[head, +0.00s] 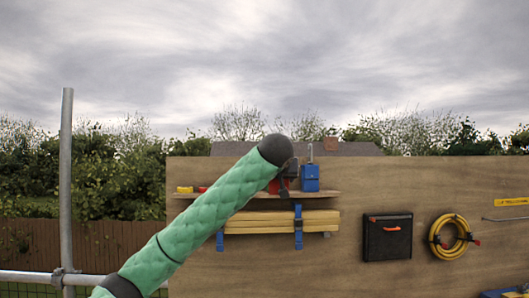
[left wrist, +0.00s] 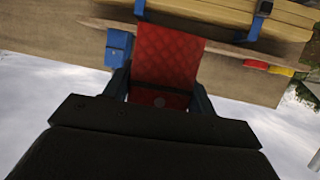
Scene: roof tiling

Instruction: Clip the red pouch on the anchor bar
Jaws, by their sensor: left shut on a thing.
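The red pouch (left wrist: 167,58) is between the two fingers of my left gripper (left wrist: 160,90) in the left wrist view, and the gripper is shut on it. In the head view only a bit of the red pouch (head: 291,182) shows beyond my dark wrist, at the shelf; my arm hides the rest. I cannot tell whether it rests on the shelf. A thin metal bar (head: 506,218) is on the board at the far right, under a yellow label; it may be the anchor bar. My right gripper is not in view.
A blue pouch (head: 310,178) stands on the shelf (head: 328,194) right of the red one. Strapped yellow boards (head: 270,228) are below. A black case (head: 387,238) and a coiled yellow hose (head: 451,237) hang farther right. A scaffold pole (head: 66,180) stands left.

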